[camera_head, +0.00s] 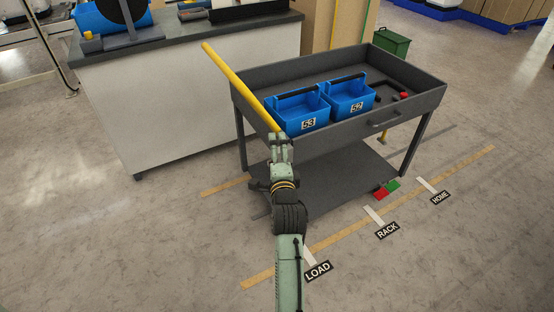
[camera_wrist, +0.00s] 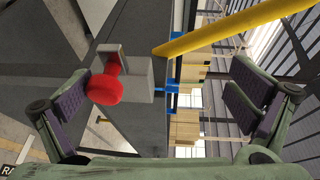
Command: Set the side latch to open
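In the wrist view a round red knob (camera_wrist: 105,88) sits on a grey block with a metal plate (camera_wrist: 108,55), which I take to be the side latch. I cannot tell its setting. My gripper (camera_wrist: 170,98) is open, its two dark-padded fingers wide apart at left and right. The knob lies between them in the picture, nearer the left finger, and no grip on it shows. In the head view my gripper (camera_head: 280,142) is at the near left corner of the grey cart (camera_head: 350,140), by the lower end of the yellow bar (camera_head: 235,80). It hides that knob there.
Two blue bins, 53 (camera_head: 290,102) and 52 (camera_head: 360,88), stand in the cart's tray. A smaller red knob (camera_head: 403,96) is at its right. Red (camera_head: 381,193) and green (camera_head: 393,185) patches show low at the right.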

